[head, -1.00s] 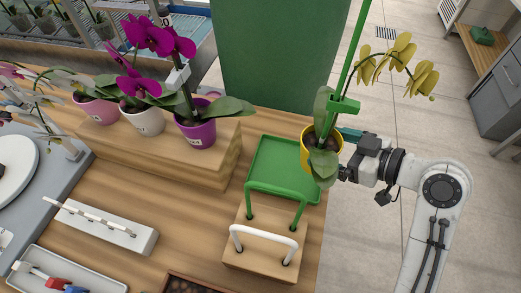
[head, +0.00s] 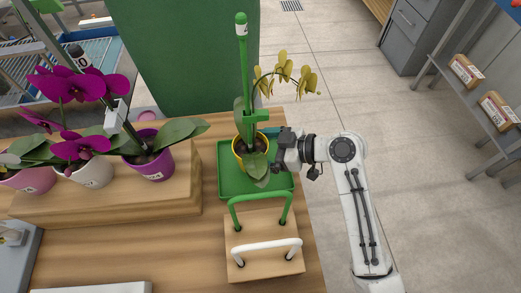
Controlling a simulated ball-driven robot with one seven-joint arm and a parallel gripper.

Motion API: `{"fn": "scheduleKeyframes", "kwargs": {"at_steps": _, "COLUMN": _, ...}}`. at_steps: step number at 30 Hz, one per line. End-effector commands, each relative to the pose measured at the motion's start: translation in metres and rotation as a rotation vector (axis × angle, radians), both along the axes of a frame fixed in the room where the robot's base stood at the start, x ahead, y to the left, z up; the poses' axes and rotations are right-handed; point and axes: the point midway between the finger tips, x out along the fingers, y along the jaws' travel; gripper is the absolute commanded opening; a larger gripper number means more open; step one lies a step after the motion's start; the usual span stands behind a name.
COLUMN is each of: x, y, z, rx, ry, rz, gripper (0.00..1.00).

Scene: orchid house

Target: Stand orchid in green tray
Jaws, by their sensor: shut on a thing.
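The orchid (head: 250,150) has yellow flowers, a yellow pot and a green stake with a green clip, and it is upright in the head view. My gripper (head: 272,138) comes from the right and is shut on the orchid at its pot or clip; the leaves and pot hide the exact contact. The green tray (head: 203,182) lies flat on the wooden bench, and the pot appears over or within its area. I cannot tell whether the pot's base touches the tray floor.
A wooden block with green and white handles (head: 264,246) stands just in front of the tray. Purple-flowered orchids in pots (head: 149,163) stand on a wooden riser (head: 110,203) at left. A green panel (head: 190,60) rises behind. Open floor (head: 420,180) lies right.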

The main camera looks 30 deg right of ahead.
Motion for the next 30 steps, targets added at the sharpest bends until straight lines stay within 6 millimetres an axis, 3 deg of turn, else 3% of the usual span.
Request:
{"fn": "scheduleKeyframes", "kwargs": {"at_steps": 4, "x": 0.001, "y": 0.0, "z": -0.013, "rx": 0.0, "ry": -0.002, "rz": -0.001, "gripper": 0.38}}
{"fn": "scheduleKeyframes", "kwargs": {"at_steps": 15, "x": 0.001, "y": 0.0, "z": -0.018, "rx": 0.0, "ry": -0.005, "rz": -0.001, "gripper": 0.38}}
{"fn": "scheduleKeyframes", "kwargs": {"at_steps": 16, "x": 0.0, "y": 0.0, "z": -0.019, "rx": -0.002, "ry": -0.002, "rz": 0.0, "gripper": 0.92}}
{"fn": "scheduleKeyframes", "kwargs": {"at_steps": 19, "x": 0.0, "y": 0.0, "z": -0.018, "rx": -0.002, "ry": -0.002, "rz": 0.0, "gripper": 1.0}}
{"fn": "scheduleKeyframes", "kwargs": {"at_steps": 30, "x": -0.004, "y": -0.005, "z": -0.014, "rx": 0.0, "ry": -0.002, "rz": -0.001, "gripper": 1.0}}
